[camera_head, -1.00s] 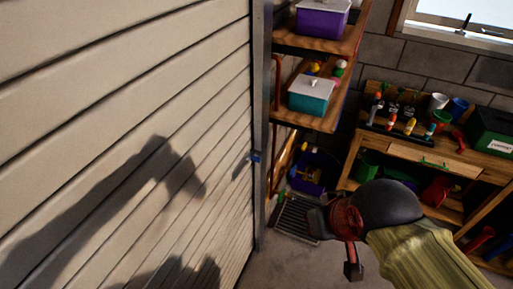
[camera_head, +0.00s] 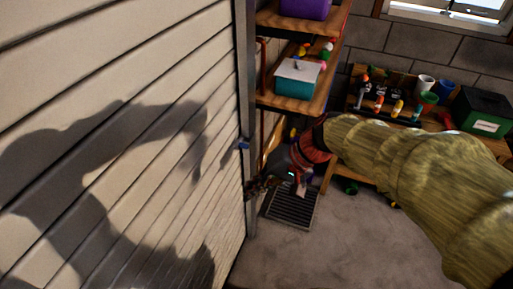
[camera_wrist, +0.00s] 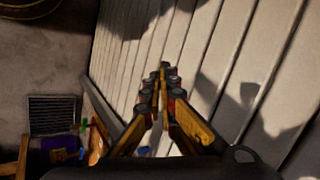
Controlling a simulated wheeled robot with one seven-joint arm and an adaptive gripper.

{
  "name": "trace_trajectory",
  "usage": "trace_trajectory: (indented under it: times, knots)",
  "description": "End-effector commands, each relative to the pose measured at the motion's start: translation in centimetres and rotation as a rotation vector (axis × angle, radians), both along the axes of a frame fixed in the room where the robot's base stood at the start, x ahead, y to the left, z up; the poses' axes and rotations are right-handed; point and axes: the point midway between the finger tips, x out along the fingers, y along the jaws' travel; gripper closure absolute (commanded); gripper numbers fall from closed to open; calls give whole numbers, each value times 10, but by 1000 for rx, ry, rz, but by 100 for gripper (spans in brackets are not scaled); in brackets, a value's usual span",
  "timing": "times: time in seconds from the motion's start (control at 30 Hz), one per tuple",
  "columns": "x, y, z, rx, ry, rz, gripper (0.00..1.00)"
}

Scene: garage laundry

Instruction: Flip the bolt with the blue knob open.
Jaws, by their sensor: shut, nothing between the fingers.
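The bolt's blue knob (camera_head: 244,145) sits at the right edge of the slatted garage door (camera_head: 120,110) in the head view, beside the metal door post. The bolt's body is too small to make out.
A wooden shelf (camera_head: 290,103) with a teal box (camera_head: 298,80) stands right of the post. A workbench with tools and a green box (camera_head: 481,112) is behind my arm. A floor grate (camera_head: 292,205) lies below my gripper. The floor at lower right is clear.

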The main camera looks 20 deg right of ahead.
Motion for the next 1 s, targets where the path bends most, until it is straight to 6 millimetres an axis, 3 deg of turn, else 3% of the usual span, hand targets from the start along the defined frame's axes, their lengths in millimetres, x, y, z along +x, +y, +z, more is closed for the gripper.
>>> trace_trajectory:
  times: [0.03, 0.13, 0.23, 0.4, 0.5, 0.7, 1.0]
  knots:
    - [22, 1, -13, 95, 28, -40, 100]
    - [70, -1, -27, 281, 33, -125, 100]
    - [120, -16, -46, 456, 10, -235, 100]
    - [196, -73, -89, 687, -86, -462, 100]
    - [224, -111, -116, 769, -152, -586, 100]
    - [249, -162, -150, 839, -245, -741, 100]
    - [253, -172, -156, 847, -264, -772, 100]
